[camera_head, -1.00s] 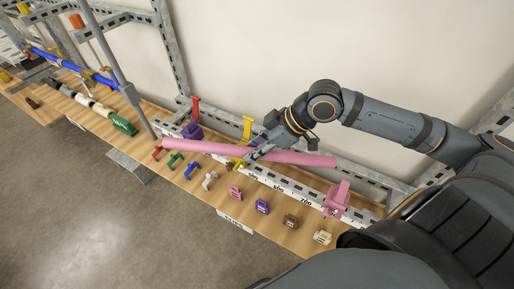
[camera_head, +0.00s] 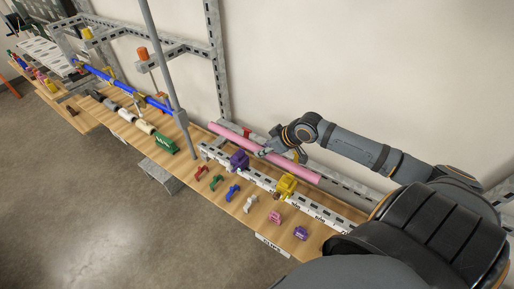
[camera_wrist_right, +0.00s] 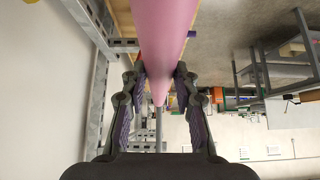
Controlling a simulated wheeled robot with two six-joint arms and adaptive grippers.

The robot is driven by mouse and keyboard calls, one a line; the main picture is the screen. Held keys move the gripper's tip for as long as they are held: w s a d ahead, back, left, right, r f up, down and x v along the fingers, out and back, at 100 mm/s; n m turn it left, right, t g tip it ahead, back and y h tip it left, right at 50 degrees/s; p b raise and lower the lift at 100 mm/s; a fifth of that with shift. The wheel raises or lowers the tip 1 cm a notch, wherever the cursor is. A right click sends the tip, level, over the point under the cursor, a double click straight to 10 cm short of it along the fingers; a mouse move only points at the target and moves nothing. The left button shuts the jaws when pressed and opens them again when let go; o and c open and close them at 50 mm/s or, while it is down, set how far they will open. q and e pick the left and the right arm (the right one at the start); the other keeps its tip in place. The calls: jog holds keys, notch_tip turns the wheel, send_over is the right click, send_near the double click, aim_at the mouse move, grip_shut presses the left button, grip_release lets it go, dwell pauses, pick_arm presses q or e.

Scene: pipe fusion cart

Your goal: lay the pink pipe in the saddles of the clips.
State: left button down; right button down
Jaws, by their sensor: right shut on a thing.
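The long pink pipe (camera_head: 300,171) slants across the head view, on the wall side of the clips. My right gripper (camera_head: 266,151) is shut on the pipe near its middle. In the right wrist view the pipe (camera_wrist_right: 163,40) runs between the two fingers (camera_wrist_right: 160,88). A purple clip (camera_head: 239,160) and a yellow clip (camera_head: 286,185) stand on the marked rail, apart from the pipe in the picture. The pipe's height above the bench is hard to tell. My left gripper is not in view.
Several small coloured pieces, such as a blue one (camera_head: 232,192) and a pink one (camera_head: 275,217), line the wooden bench (camera_head: 188,172) in front of the rail (camera_head: 262,174). A grey upright post (camera_head: 166,70) stands left of the pipe. The wall is close behind.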

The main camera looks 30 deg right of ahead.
jog(key=shift+w+a+f, duration=0.15)
jog(key=shift+a, duration=0.05)
jog(key=shift+f+b, duration=0.5)
jog(key=shift+b, duration=0.15)
jog(key=shift+d+f+b, duration=0.1)
jog(key=shift+f+b, duration=0.8)
jog(key=shift+b, duration=0.15)
jog(key=shift+f+b, duration=0.65)
jog(key=shift+b, duration=0.05)
jog(key=shift+f+b, duration=1.1)
jog(key=shift+f, duration=0.5)
jog(key=c, duration=0.9)
grip_release()
jog(key=shift+c, duration=0.2)
